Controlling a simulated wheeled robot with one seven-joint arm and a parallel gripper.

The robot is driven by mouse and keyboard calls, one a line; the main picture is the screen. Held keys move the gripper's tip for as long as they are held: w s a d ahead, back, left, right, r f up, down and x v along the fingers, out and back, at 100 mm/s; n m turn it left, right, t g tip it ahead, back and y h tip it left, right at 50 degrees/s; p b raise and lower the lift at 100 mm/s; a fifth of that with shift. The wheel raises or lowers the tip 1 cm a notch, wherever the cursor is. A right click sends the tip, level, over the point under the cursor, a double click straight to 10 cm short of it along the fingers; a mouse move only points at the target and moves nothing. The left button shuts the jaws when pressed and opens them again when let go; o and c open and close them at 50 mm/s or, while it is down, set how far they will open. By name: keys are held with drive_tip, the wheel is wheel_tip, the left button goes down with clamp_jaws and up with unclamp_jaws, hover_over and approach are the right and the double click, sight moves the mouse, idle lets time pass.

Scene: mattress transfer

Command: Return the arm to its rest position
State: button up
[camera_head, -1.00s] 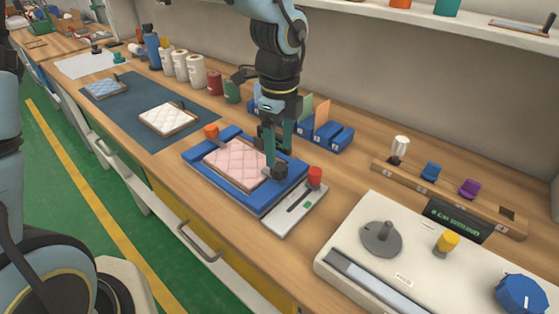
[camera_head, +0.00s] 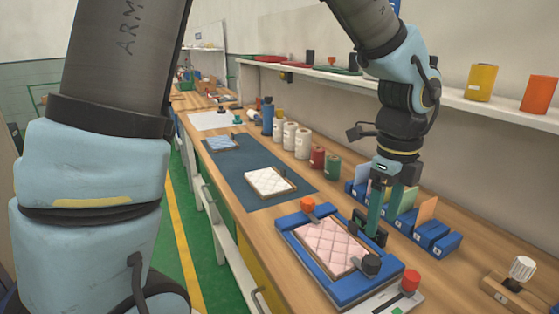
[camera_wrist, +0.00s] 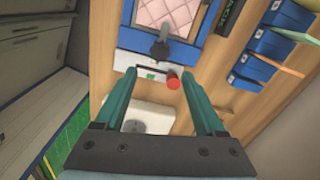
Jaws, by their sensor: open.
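My gripper (camera_head: 378,222) is open and empty, its two green fingers hanging beside the right edge of the blue fixture frame in the head view. In the wrist view my gripper (camera_wrist: 163,95) has its fingers wide apart, with bench, a red knob (camera_wrist: 173,80) and part of a white panel (camera_wrist: 147,118) seen between them. The pink quilted mattress (camera_head: 328,245) lies in the blue frame (camera_head: 292,258) and also shows in the wrist view (camera_wrist: 165,14). My arm reaches down from the upper right in the head view.
Blue bins (camera_head: 432,237) with cards stand right of the frame. A black knob (camera_head: 371,265) and an orange knob (camera_head: 307,204) sit on it. A white quilted pad (camera_head: 269,182) lies on the dark mat (camera_head: 225,172). Bottles and rolls line the back. A shelf (camera_head: 470,105) runs above.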

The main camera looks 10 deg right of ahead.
drive_tip(key=w+a+f+n, duration=0.1)
drive_tip(key=w+a+n, duration=0.5)
drive_tip(key=a+n, duration=0.25)
drive_tip(key=w+a+f+n, duration=0.1)
drive_tip(key=w+a+n, duration=0.55)
drive_tip(key=a, duration=0.35)
drive_tip(key=a+f+n+t, duration=0.1)
drive_tip(key=a+n, duration=1.4)
drive_tip(key=a, duration=0.1)
drive_tip(key=shift+w+a+f+t, duration=0.2)
drive_tip(key=shift+w+a+t, duration=0.1)
drive_tip(key=shift+a, duration=0.1)
